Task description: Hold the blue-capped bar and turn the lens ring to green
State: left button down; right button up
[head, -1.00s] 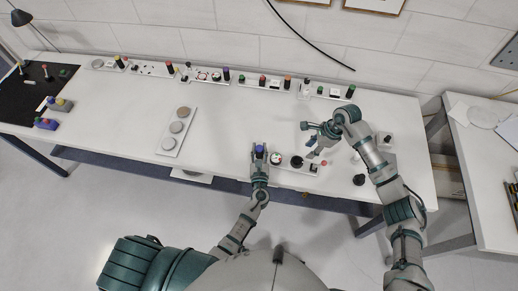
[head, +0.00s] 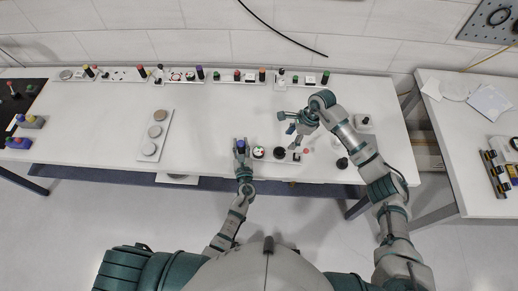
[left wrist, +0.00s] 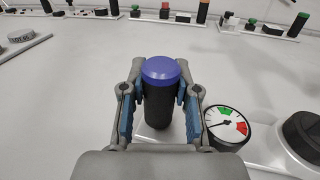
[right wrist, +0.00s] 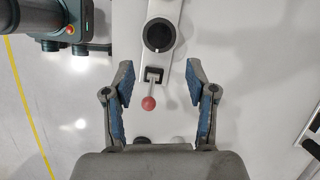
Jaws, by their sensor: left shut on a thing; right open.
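The blue-capped bar (left wrist: 160,95) is a black upright cylinder with a blue top. My left gripper (left wrist: 160,105) is shut around it, one finger on each side; it also shows in the head view (head: 242,160). Right of the bar is a white dial (left wrist: 226,126) with green and red sectors; its needle seems to point left, off the green. Beyond the dial is a black round knob (right wrist: 158,35), seemingly the lens ring. My right gripper (right wrist: 162,95) is open and empty over the same strip, its fingers either side of a red-ball lever (right wrist: 149,103), apparently not touching it.
A strip with several grey discs (head: 152,135) lies left of my left gripper. Several fixtures with coloured caps (head: 200,73) line the table's back edge. A loose black round piece (head: 342,163) lies to the right. The middle of the table (head: 205,115) is clear.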

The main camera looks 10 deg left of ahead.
aim_at(280, 152)
jog(key=shift+o, duration=1)
jog(key=a+r+m+h, duration=0.1)
jog(key=a+m+h, duration=0.1)
jog(key=a+r+m+h, duration=0.1)
jog(key=a, duration=0.1)
jog(key=shift+s+r+t, duration=0.3)
jog(key=shift+m+h, duration=0.5)
notch_tip(280, 152, down, 10)
jog(key=shift+s+d+f, duration=0.1)
jog(key=shift+d+f, duration=0.05)
jog(key=shift+a+f, duration=0.2)
jog(key=shift+f, duration=0.35)
jog(key=shift+a, duration=0.15)
jog(key=shift+d, duration=0.35)
jog(key=c, duration=1.2)
